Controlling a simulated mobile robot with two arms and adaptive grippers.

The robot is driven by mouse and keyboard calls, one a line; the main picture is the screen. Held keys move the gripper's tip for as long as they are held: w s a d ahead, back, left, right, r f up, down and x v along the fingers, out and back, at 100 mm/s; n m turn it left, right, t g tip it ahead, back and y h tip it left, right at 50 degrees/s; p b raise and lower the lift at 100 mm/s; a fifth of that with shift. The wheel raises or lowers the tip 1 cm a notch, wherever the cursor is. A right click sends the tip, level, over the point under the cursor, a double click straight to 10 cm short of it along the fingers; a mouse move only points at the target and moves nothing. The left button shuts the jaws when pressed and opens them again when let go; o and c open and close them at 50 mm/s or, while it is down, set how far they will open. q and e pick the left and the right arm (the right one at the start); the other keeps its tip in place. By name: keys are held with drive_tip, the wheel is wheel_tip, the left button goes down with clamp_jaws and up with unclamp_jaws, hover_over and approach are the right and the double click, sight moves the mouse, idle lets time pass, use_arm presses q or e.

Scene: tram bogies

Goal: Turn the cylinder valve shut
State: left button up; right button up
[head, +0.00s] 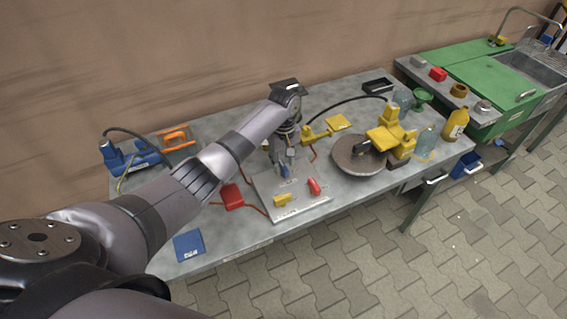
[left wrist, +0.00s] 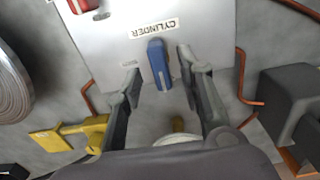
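The cylinder valve is a blue handle (head: 285,171) on a pale panel (head: 300,211) lying on the grey bench. In the left wrist view the blue handle (left wrist: 158,64) stands beside the "CYLINDER" label (left wrist: 153,28), which reads upside down. My left gripper (head: 284,166) is over the panel at the blue handle. In the left wrist view my left gripper (left wrist: 159,66) is open, one finger on each side of the handle, with gaps visible on both sides. A pale round part below the handle is partly hidden by my gripper. My right gripper is not in view.
A yellow handle (head: 283,200) and a red handle (head: 313,186) stand on the same panel. A round grey disc (head: 352,158) and yellow tools (head: 389,135) lie to the right. A blue tool (head: 122,156) and a red piece (head: 232,196) lie to the left.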

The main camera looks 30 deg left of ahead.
use_arm(q)
drive_tip(key=shift+f, duration=0.75)
drive_tip(key=shift+c, duration=0.4)
clamp_jaws()
